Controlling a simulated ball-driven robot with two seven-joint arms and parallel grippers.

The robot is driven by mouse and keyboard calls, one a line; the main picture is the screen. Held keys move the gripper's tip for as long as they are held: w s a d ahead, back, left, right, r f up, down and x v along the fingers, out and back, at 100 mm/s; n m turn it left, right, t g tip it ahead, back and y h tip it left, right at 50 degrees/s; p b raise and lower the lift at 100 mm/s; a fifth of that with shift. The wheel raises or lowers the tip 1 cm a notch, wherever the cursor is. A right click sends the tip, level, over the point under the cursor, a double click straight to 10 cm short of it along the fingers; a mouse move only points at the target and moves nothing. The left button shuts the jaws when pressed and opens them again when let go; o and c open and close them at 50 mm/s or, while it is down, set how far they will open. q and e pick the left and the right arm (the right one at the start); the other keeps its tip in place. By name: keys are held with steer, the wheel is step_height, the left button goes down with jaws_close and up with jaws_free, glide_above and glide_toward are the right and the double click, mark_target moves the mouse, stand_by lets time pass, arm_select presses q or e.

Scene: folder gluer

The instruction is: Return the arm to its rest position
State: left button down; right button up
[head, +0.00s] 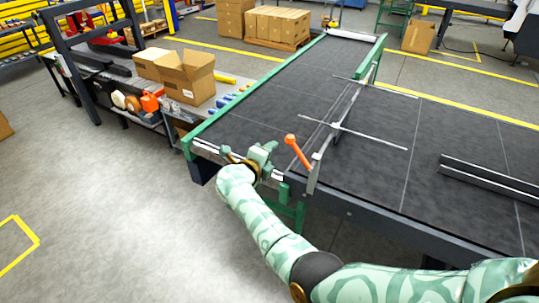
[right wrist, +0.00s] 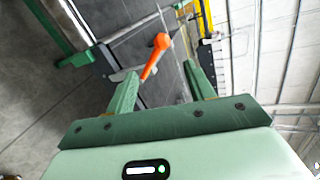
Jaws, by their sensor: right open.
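My right arm comes in from the lower right of the head view, and its pale green gripper (head: 264,157) is over the near green edge of the machine. The gripper is open and empty. An orange lever handle (head: 297,150) stands just to its right, with a small gap between them. In the right wrist view the handle (right wrist: 156,55) shows beyond and between the two spread fingers (right wrist: 160,72), untouched as far as I can see. My left gripper is not in view.
The dark conveyor bed (head: 450,140) carries a metal guide bar (head: 345,115) and thin rods. A side bench holds an open cardboard box (head: 187,80) and an orange tape dispenser (head: 151,102). Stacked boxes (head: 277,24) stand behind. The grey floor (head: 110,210) at left is clear.

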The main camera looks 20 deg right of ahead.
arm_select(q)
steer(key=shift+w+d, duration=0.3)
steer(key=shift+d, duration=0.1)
arm_select(e)
steer(key=shift+w+f, duration=0.1)
